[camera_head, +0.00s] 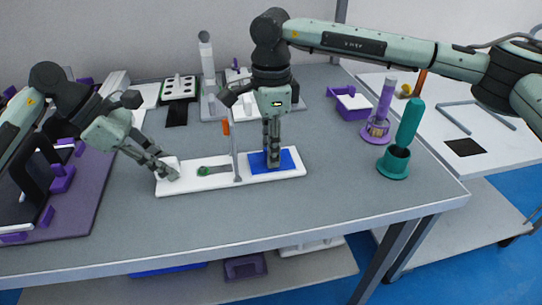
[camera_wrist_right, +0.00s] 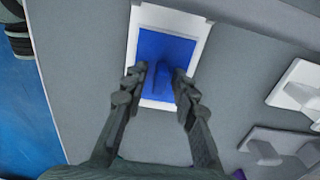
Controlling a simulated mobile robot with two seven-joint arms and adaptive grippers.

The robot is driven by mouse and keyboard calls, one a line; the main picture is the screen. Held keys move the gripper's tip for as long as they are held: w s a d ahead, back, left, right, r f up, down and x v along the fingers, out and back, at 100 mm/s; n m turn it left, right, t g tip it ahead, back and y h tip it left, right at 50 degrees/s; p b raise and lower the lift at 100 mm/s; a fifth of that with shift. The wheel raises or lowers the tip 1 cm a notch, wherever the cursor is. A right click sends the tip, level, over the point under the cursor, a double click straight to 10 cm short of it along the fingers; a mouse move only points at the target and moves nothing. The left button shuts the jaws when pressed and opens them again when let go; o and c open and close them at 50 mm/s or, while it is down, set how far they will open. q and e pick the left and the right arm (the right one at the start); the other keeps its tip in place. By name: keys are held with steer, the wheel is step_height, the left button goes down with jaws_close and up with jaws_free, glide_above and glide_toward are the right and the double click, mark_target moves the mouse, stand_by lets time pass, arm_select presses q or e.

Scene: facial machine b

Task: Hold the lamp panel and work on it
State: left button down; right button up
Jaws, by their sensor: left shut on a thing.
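The lamp panel (camera_head: 215,184) is a long white board on the grey table, with a green round part (camera_head: 204,171) on a grey strip and a thin upright grey post with an orange top (camera_head: 226,128). A blue pad (camera_head: 288,158) covers its right part; in the right wrist view a raised blue block (camera_wrist_right: 166,85) stands on it. My left gripper (camera_head: 166,173) is shut on the panel's left end. My right gripper (camera_head: 273,162) points straight down at the blue pad. In the right wrist view its fingers (camera_wrist_right: 160,72) are apart, either side of the block; contact is unclear.
A teal cup with an upright teal rod (camera_head: 395,162) and a purple stand (camera_head: 377,133) are on the right. A purple tray (camera_head: 350,104) and several white fixtures stand at the back. A purple mat (camera_head: 85,205) with a dark frame lies left. The table front is clear.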

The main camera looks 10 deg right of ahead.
steer(key=shift+c, duration=1.2)
steer(key=shift+f, duration=0.25)
jaws_close()
steer(key=shift+r, duration=3.55)
